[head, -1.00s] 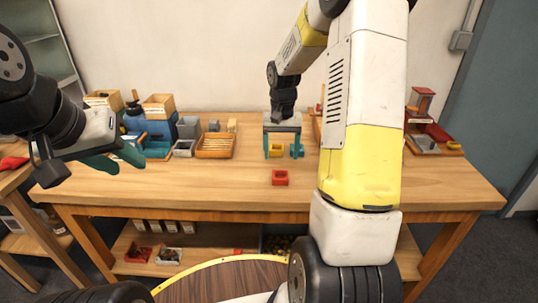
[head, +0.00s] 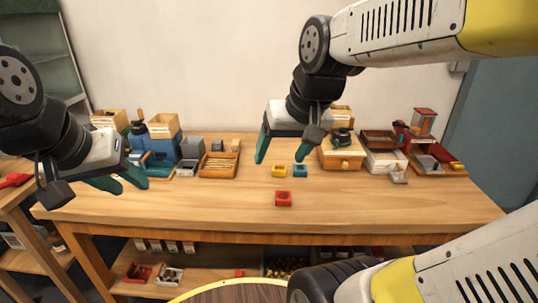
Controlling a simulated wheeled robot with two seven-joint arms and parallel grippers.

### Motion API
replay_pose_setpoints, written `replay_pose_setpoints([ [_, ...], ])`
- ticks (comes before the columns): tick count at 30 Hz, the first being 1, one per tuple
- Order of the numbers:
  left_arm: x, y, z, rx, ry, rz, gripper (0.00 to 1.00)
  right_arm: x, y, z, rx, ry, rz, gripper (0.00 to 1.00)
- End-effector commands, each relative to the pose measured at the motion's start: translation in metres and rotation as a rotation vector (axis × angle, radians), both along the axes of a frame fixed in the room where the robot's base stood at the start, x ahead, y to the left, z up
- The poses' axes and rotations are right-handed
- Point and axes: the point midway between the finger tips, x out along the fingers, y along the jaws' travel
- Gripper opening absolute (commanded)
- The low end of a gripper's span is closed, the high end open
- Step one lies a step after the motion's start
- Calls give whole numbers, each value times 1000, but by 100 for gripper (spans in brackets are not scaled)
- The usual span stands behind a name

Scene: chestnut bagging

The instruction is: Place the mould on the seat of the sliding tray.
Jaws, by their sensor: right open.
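Three small hollow square blocks that look like moulds stand on the wooden table: a red mould (head: 283,199) nearest the front, a yellow mould (head: 279,170) behind it, and a blue mould (head: 300,170) just right of the yellow one. My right gripper (head: 281,160) is open and empty, its teal fingers spread above and behind the yellow and blue moulds. My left gripper (head: 134,190) hangs over the table's left part, its fingers apart with nothing between them. I cannot tell which part is the sliding tray or its seat.
A blue machine (head: 163,150) and a slatted wooden tray (head: 219,165) stand at the back left. A wooden box with a drawer (head: 342,160) and a red stand (head: 423,121) stand at the back right. The table's front (head: 390,210) is mostly clear.

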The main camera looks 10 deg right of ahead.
Motion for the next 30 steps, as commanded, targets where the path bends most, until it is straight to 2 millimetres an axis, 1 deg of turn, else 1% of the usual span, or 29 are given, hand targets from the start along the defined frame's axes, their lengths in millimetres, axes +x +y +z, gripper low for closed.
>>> replay_pose_setpoints([
  [1, 0, 0, 0, 0, 0, 0, 36, -12, 3, 2, 8, -32, 16, 72],
  [3, 0, 0, 0, 0, 0, 0, 36, -23, 6, 3, 16, -62, 33, 72],
  [4, 0, 0, 0, 0, 0, 0, 36, -27, 8, 2, 19, -70, 39, 72],
  [6, 0, 0, 0, 0, 0, 0, 36, -32, 9, 2, 24, -85, 47, 76],
  [8, 0, 0, 0, 0, 0, 0, 36, -32, 10, 1, 29, -84, 51, 76],
  [11, 0, 0, 0, 0, 0, 0, 36, -21, 9, 0, 47, -54, 43, 76],
  [14, 0, 0, 0, 0, 0, 0, 36, 3, 5, -6, 75, 8, 22, 76],
  [17, 0, 0, 0, 0, 0, 0, 36, 35, -1, -19, 99, 86, -13, 76],
  [18, 0, 0, 0, 0, 0, 0, 36, 48, -4, -26, 104, 118, -29, 76],
  [20, 0, 0, 0, 0, 0, 0, 36, 67, -9, -38, 108, 164, -53, 76],
  [21, 0, 0, 0, 0, 0, 0, 36, 79, -12, -47, 108, 194, -71, 76],
  [23, 0, 0, 0, 0, 0, 0, 36, 98, -18, -62, 102, 236, -98, 76],
  [24, 0, 0, 0, 0, 0, 0, 36, 110, -22, -73, 95, 264, -117, 76],
  [26, 0, 0, 0, 0, 0, 0, 36, 126, -29, -91, 80, 305, -144, 76],
  [27, 0, 0, 0, 0, 0, 0, 36, 137, -33, -104, 66, 332, -163, 76],
  [30, 0, 0, 0, 0, 0, 0, 36, 159, -45, -135, 26, 389, -206, 76],
])
